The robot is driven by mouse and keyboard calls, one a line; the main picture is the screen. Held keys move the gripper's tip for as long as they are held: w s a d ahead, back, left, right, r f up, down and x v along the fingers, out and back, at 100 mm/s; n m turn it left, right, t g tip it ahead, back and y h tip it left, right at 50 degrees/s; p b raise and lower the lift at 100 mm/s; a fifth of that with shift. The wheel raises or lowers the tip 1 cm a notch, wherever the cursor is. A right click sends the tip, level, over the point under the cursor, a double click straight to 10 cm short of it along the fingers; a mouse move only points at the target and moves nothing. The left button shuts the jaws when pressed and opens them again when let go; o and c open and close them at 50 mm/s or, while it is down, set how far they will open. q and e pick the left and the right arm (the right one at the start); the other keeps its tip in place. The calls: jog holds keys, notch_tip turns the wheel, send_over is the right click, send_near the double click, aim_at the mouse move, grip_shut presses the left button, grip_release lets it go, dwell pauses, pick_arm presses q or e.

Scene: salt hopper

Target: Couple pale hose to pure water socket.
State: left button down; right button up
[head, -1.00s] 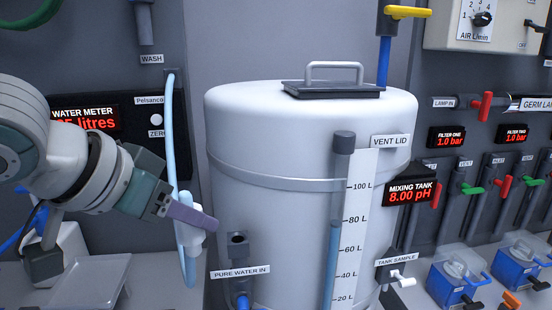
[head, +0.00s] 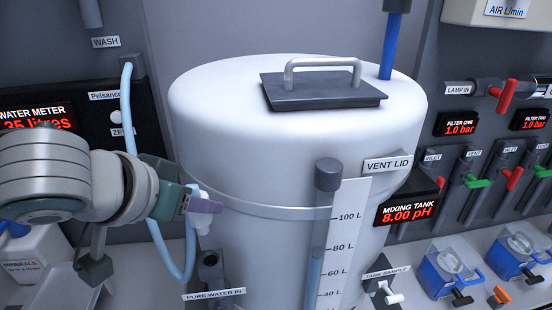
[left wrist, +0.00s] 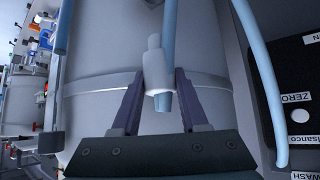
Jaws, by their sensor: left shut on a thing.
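The pale blue hose (head: 154,229) hangs from the panel under the WASH label, loops down and rises to my left gripper (head: 205,206). The gripper is shut on the hose's white end fitting (head: 203,225). The left wrist view shows the white fitting (left wrist: 157,72) between the two dark purple fingers. The pure water socket (head: 210,262) is a dark block with a round opening at the tank's lower left, above the PURE WATER IN label (head: 213,294). The fitting is above the socket and apart from it. My right gripper is not in view.
The large white mixing tank (head: 255,165) stands right beside the gripper, with a clear level tube (head: 325,225) on its front. The water meter panel (head: 35,115) is behind the arm. Blue units (head: 450,272) and valves stand at the right.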

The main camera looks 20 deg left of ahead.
aim_at(198, 230)
pick_arm(q)
jog(key=shift+f+b, duration=2.15)
jog(key=shift+f, duration=0.7)
jog(key=shift+p, duration=0.7)
jog(key=shift+f+b, duration=1.4)
jog(key=shift+f, duration=0.55)
jog(key=shift+r, duration=0.1)
grip_release()
dwell(0.3)
